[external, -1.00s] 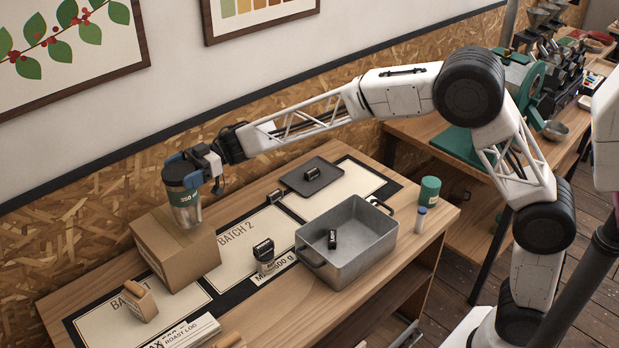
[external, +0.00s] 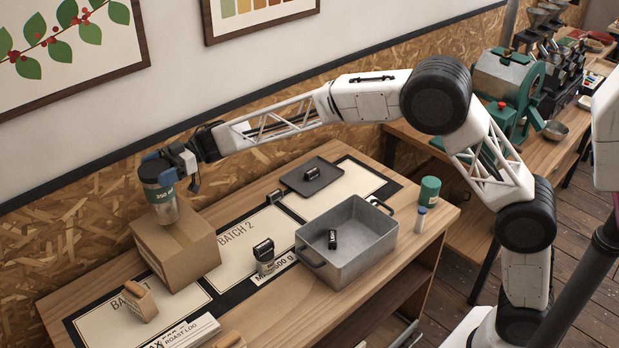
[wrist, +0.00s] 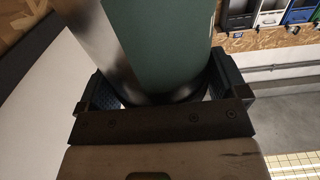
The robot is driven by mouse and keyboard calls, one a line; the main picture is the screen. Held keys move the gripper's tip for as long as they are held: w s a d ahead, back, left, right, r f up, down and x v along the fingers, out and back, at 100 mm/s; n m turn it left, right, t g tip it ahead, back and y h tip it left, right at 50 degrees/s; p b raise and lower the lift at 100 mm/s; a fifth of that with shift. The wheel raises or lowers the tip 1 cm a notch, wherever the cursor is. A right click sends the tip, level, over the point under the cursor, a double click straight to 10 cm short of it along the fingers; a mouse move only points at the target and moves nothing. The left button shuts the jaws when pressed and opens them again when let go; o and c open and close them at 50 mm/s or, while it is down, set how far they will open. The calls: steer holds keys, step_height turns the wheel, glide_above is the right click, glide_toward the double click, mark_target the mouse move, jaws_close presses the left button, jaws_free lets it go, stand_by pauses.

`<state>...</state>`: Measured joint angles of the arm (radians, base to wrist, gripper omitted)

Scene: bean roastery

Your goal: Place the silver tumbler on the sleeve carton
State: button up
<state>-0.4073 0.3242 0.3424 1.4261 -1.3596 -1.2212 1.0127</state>
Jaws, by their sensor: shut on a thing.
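The silver tumbler (external: 164,209) has a dark green label band. My gripper (external: 160,172) is shut around its upper part and holds it upright. In the external view the tumbler's lower end is over the top of the sleeve carton (external: 180,253), a brown cardboard box on the bench. I cannot tell whether the tumbler's base touches the carton top. In the wrist view the silver and green tumbler (wrist: 160,45) sits between the two fingers of my gripper (wrist: 165,90); the carton is not clearly seen there.
A grey metal bin (external: 352,262) with a small dark item inside stands on the bench. A dark tray (external: 300,185), stampers (external: 264,258), a wooden-handled block (external: 140,302) and a green canister (external: 429,190) are around it. The wall is close behind the carton.

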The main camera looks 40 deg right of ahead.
steer(key=shift+f, duration=0.1)
steer(key=shift+f, duration=1.8)
steer(key=o, duration=1)
steer(key=shift+o, duration=0.2)
steer(key=shift+d, duration=0.15)
steer(key=d, duration=1.1)
steer(key=shift+d, duration=0.4)
